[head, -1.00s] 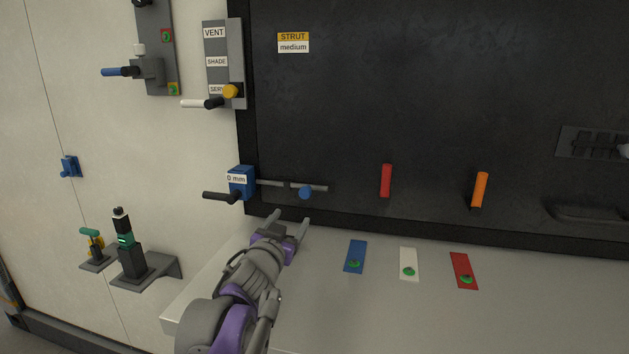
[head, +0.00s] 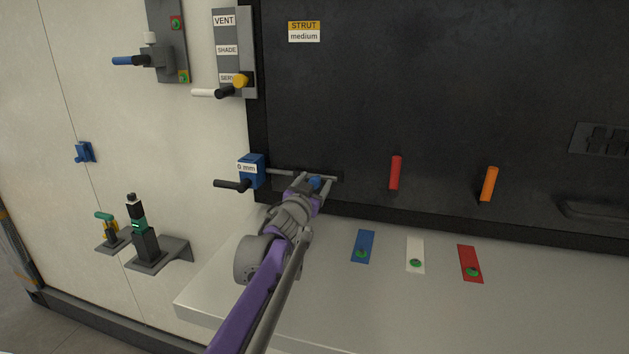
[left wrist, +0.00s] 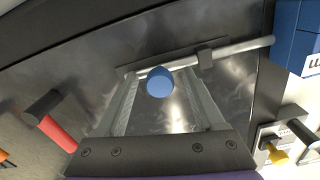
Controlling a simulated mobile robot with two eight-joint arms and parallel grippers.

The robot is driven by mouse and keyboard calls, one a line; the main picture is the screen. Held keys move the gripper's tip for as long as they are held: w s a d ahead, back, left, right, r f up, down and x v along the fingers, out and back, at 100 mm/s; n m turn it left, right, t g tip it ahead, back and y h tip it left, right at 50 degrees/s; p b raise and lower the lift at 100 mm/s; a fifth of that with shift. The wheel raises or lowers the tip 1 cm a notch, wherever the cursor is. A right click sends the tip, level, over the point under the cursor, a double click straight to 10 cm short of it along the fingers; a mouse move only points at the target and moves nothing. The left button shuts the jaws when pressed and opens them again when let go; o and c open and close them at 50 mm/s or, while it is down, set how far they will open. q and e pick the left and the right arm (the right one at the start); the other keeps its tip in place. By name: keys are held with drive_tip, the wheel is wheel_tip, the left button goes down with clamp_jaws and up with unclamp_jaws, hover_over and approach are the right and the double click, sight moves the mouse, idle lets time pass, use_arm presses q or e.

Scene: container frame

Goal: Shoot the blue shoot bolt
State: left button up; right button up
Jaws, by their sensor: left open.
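The blue shoot bolt shows as a round blue knob (head: 315,182) on a thin grey rod (head: 285,173) low at the left of the black panel. My left gripper (head: 317,180) is open, with its fingers on either side of the knob. In the left wrist view the blue knob (left wrist: 160,82) sits between the two open fingers near their tips, with a gap on each side. The grey rod (left wrist: 235,51) runs behind the fingertips through a dark guide. My right gripper is not in view.
A blue block marked "0 mm" (head: 250,171) with a black handle (head: 232,184) is left of the rod. Red (head: 395,172) and orange (head: 489,184) handles stick out to the right. A grey ledge (head: 340,300) lies below, carrying blue, white and red plates with green buttons.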

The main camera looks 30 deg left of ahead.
use_arm(q)
clamp_jaws()
idle(0.4)
idle(1.1)
